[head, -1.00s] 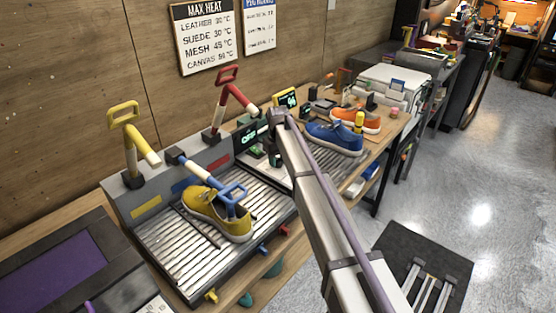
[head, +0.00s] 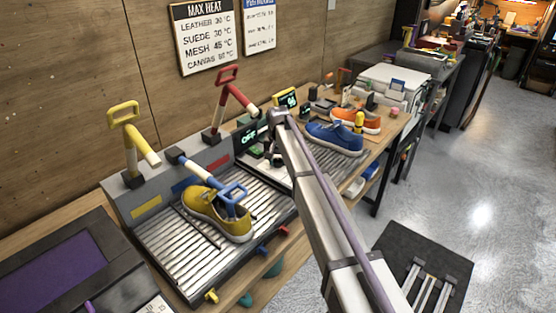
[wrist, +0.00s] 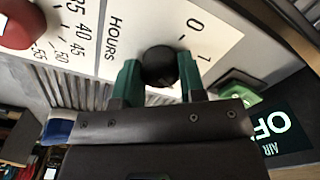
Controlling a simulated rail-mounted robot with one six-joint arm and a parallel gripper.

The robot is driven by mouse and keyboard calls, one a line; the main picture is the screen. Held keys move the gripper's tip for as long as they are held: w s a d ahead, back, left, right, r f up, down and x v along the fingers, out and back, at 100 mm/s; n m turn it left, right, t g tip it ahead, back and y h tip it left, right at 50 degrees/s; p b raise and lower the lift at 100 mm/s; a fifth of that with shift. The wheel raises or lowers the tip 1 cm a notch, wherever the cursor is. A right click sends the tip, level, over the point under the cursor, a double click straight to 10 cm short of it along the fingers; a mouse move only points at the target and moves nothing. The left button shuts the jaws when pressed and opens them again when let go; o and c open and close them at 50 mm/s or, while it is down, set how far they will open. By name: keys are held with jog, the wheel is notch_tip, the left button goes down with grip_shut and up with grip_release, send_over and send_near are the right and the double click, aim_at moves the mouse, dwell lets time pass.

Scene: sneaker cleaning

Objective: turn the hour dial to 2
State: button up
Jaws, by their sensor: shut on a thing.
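The hour dial (wrist: 159,66) is a round black knob on a white panel marked HOURS (wrist: 116,38), with the numerals 0 and 1 visible to its upper right in the wrist view. The numeral 2 is not visible there. My gripper (wrist: 158,85) has two green fingers, shut on the dial from both sides. The dial's pointer mark cannot be made out. In the head view, my arm covers most of the dial's panel and the gripper's fingertips.
A red knob (wrist: 22,24) sits beside a scale of numbers. A lit display (wrist: 270,128) reads OFF, beside a green part (wrist: 240,84). A yellow shoe (head: 217,214) sits on the ribbed tray (head: 165,258); a blue shoe (head: 335,138) stands beyond my arm.

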aim_at(278, 159)
dwell(0.3)
jog(key=o, duration=0.9)
notch_tip(278, 159, up, 11)
jog(key=p, duration=1)
jog(key=shift+f+p, duration=0.1)
jog(key=shift+p, duration=0.3)
jog(key=s+d, duration=0.8)
jog(key=s, duration=0.4)
jog(key=s+d, duration=0.8)
jog(key=s, duration=0.5)
jog(key=s+d, duration=0.8)
jog(key=s, duration=0.4)
jog(key=shift+s, duration=0.2)
